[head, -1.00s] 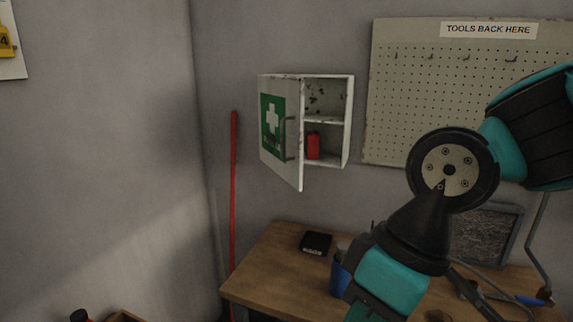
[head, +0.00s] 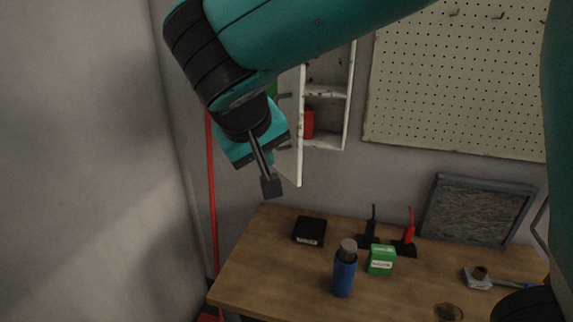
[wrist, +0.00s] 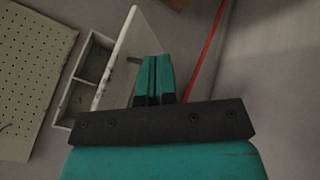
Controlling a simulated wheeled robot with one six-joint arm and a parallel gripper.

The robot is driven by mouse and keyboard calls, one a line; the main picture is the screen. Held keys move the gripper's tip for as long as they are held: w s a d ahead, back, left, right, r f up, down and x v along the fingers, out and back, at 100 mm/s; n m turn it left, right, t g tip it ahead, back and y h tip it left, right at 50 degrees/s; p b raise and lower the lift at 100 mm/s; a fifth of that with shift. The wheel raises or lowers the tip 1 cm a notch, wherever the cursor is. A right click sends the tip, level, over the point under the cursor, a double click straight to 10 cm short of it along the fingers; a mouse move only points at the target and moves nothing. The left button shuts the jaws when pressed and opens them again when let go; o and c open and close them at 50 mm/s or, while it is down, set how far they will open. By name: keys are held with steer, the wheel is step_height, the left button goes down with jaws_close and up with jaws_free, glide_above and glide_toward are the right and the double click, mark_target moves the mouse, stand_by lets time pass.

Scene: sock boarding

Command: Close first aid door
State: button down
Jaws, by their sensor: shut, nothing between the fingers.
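The white first aid cabinet (head: 348,85) hangs on the wall, with its door (head: 292,165) swung partly open. A red item (head: 308,124) stands inside on the bottom. My arm hides most of the door and its green sign. In the wrist view, the shut fingers (wrist: 154,75) lie just beside the door (wrist: 120,50), on the handle side. The open cabinet (wrist: 86,80) lies beyond the door. I cannot tell whether the fingers touch the door.
A wooden workbench (head: 260,268) stands below, with a blue bottle (head: 344,272), a green box (head: 381,259), a black box (head: 310,231) and red and black tools. A pegboard (head: 450,90) is right of the cabinet. A red pole (head: 212,200) stands left, near the corner.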

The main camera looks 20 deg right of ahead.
steer(key=p, duration=0.4)
glide_toward(294, 177)
step_height(294, 177, down, 5)
steer(key=w, duration=0.2)
steer(key=shift+w+d+m+h, duration=0.1)
steer(key=shift+d+m+h, duration=0.25)
steer(key=shift+d, duration=0.45)
steer(key=shift+w, duration=0.1)
